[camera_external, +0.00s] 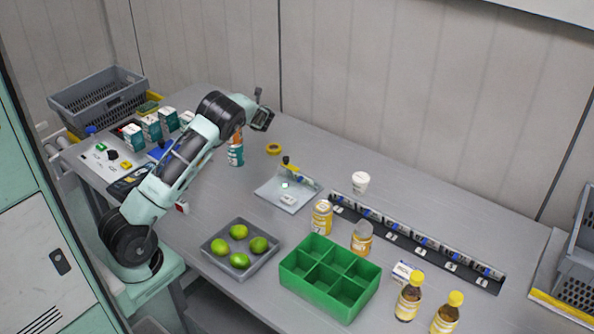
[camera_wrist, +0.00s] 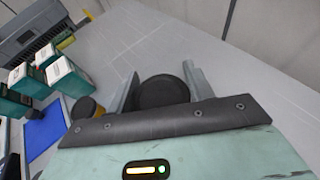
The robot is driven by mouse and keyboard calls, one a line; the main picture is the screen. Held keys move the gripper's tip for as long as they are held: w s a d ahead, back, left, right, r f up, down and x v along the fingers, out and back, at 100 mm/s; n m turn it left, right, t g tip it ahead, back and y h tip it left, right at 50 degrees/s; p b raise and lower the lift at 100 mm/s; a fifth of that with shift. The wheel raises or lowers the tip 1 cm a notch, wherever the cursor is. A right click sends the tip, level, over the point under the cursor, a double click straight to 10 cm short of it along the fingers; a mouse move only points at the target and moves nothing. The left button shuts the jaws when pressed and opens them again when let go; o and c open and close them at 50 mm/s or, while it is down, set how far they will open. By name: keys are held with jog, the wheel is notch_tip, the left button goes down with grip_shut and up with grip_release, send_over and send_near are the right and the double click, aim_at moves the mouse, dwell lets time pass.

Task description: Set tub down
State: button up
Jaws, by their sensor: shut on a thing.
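In the wrist view, my gripper (camera_wrist: 160,80) is shut on a tub (camera_wrist: 163,94), with a finger on each side of its round black lid. The tub's body is hidden below the lid. In the external view, my gripper (camera_external: 262,119) is at the far end of the arm over the back of the grey table, near the wall. The tub cannot be made out clearly there. The gap between it and the table cannot be told.
An orange-and-teal container (camera_external: 236,155) stands close left of my gripper. Teal boxes (camera_external: 151,128) stand left. A green divided crate (camera_external: 330,278) and grey lime tray (camera_external: 240,268) are in front.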

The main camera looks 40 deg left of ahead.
notch_tip(320, 180, down, 8)
jog(key=shift+r, duration=0.1)
dwell(0.4)
jog(key=shift+f, duration=0.25)
jog(key=o, duration=1)
jog(key=shift+o, duration=0.2)
jog(key=shift+r, duration=0.2)
jog(key=shift+d+r, duration=0.1)
jog(key=shift+d, duration=0.15)
jog(key=b+v, duration=0.1)
jog(key=v, duration=1)
jog(key=shift+s+d, duration=0.1)
jog(key=shift+s, duration=0.15)
